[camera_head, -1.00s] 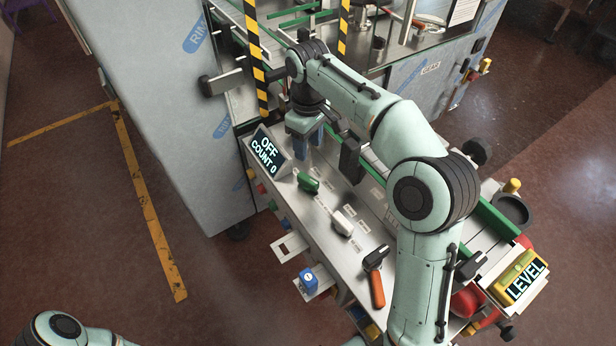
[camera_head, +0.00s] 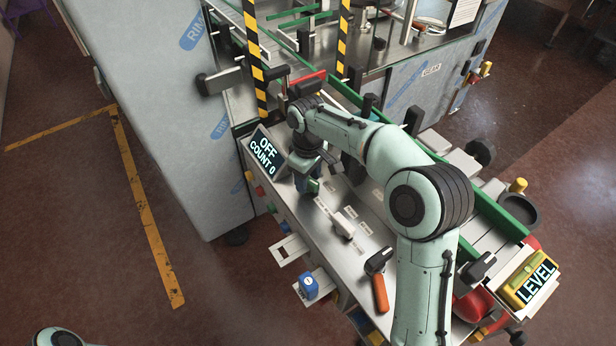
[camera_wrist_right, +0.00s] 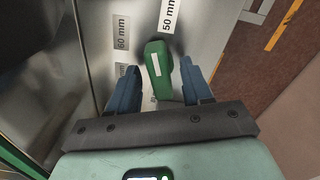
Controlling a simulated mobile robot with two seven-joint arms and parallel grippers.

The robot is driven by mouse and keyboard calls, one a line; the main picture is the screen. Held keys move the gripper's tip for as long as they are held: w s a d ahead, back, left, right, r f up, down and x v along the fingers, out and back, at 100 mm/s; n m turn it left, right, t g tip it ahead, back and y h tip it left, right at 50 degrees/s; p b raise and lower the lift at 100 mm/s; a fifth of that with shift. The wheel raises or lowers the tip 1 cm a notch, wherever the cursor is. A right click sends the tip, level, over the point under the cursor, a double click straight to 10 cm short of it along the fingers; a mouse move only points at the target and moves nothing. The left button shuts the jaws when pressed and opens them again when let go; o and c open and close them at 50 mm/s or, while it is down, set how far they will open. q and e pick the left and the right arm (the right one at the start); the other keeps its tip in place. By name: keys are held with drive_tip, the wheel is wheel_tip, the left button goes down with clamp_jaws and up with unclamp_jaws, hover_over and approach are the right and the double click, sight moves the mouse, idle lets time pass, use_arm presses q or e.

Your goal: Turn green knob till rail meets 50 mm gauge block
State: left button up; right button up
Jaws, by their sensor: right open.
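The green knob (camera_wrist_right: 158,70) is a lever with a white stripe, standing on the metal panel. My right gripper (camera_wrist_right: 158,68) is open, with one blue finger on each side of the knob and gaps showing. In the head view the green knob (camera_head: 313,187) is partly hidden by my right gripper (camera_head: 303,185), pointing down over it. A green rail (camera_head: 498,216) runs along the conveyor behind my right arm. In the wrist view, a "50 mm" label (camera_wrist_right: 170,14) lies just beyond the knob. I cannot make out the gauge block. My left gripper is out of view.
A display (camera_head: 266,150) reads OFF, COUNT 0. A white knob (camera_head: 343,225), a black knob (camera_head: 378,260) and an orange handle (camera_head: 381,293) stand along the panel. A yellow LEVEL unit (camera_head: 528,282) stands at right.

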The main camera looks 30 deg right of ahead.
drive_tip(key=shift+c, duration=0.3)
clamp_jaws()
drive_tip(key=shift+m+p, duration=0.3)
drive_tip(key=shift+m, duration=1.3)
drive_tip(key=shift+o, duration=0.3)
unclamp_jaws()
